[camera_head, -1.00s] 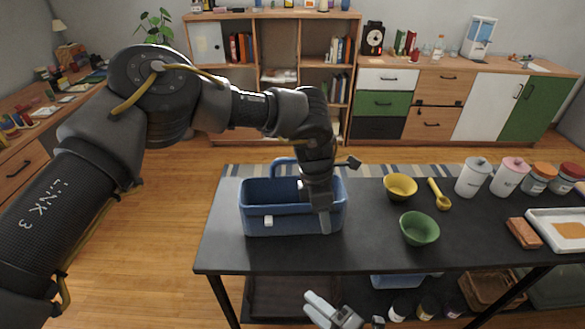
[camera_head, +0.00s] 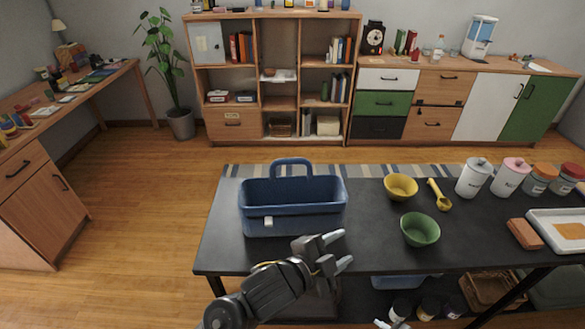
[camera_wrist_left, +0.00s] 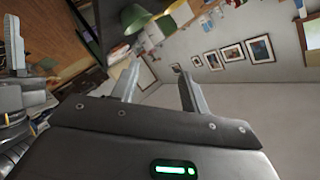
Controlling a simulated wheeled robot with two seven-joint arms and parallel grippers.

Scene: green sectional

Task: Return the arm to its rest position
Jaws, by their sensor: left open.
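My left gripper (camera_head: 343,249) is open and empty in the head view. It is in front of the black table's near edge, with its fingers pointing right. The left wrist view shows its two fingers (camera_wrist_left: 157,68) apart with nothing between them. A blue caddy (camera_head: 293,222) with a raised handle stands upright on the table, apart from the gripper. Part of what looks like my right gripper (camera_wrist_left: 18,75) shows at the left edge of the left wrist view; its jaw state is unclear.
The black table (camera_head: 370,245) carries a yellow bowl (camera_head: 401,186), a green bowl (camera_head: 420,229), a yellow scoop (camera_head: 439,195) and several jars at the right. A lower shelf holds a wicker basket (camera_head: 488,291) and bottles. The floor (camera_head: 150,230) at left is clear.

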